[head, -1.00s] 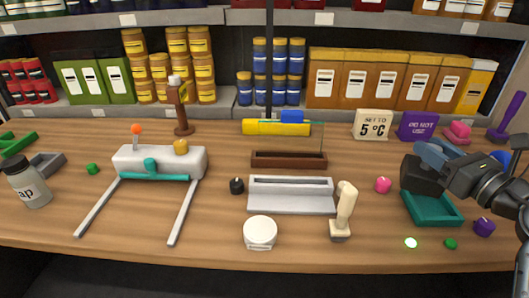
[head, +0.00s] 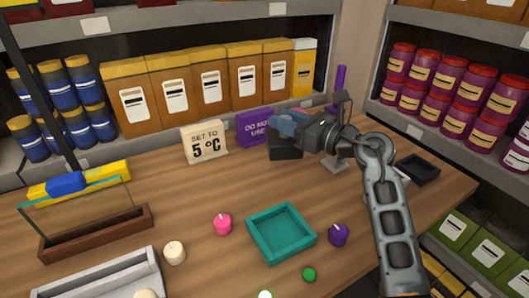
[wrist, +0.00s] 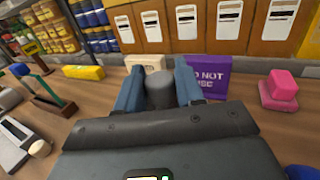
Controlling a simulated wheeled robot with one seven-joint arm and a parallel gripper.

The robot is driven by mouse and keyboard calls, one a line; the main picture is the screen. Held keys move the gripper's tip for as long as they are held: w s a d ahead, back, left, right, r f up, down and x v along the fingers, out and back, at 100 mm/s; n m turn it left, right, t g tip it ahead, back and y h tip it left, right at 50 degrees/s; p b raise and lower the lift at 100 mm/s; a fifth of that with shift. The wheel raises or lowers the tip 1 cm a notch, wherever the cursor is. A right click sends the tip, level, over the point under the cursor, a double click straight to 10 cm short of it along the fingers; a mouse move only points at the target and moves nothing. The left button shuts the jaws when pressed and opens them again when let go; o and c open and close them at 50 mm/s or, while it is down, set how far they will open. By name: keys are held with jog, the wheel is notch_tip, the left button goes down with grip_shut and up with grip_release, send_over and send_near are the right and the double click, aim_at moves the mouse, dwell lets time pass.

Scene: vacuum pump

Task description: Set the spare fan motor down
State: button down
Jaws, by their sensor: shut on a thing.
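My gripper (head: 287,121) has blue fingers and is held up near the back of the bench, in front of the purple sign. In the wrist view my gripper (wrist: 158,90) is closed around a dark grey cylinder (wrist: 159,92), which looks like the spare fan motor. Its lower part is hidden by the gripper body. In the head view a dark block shows just under the fingers; I cannot tell whether it is the motor or part of my gripper. An empty teal tray (head: 252,236) lies on the bench, nearer than the gripper and clear of it.
The purple "do not use" sign (head: 252,131) and white 5 °C sign (head: 204,143) stand at the back. A pink block (wrist: 281,92) is right of the gripper. A black tray (head: 418,169) lies far right.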

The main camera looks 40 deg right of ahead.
aim_at(284, 150)
jog(key=shift+a+f, duration=0.1)
jog(key=shift+f, duration=4.05)
jog(key=shift+f+b, duration=0.1)
jog(key=shift+b, duration=0.25)
jog(key=c, duration=0.7)
grip_release()
jog(key=shift+f, duration=0.1)
jog(key=s, duration=0.2)
jog(key=s+b, duration=0.1)
jog(key=s, duration=0.2)
jog(key=s+d, duration=0.1)
jog(key=s, duration=0.1)
jog(key=shift+s, duration=0.3)
jog(key=shift+c, duration=0.2)
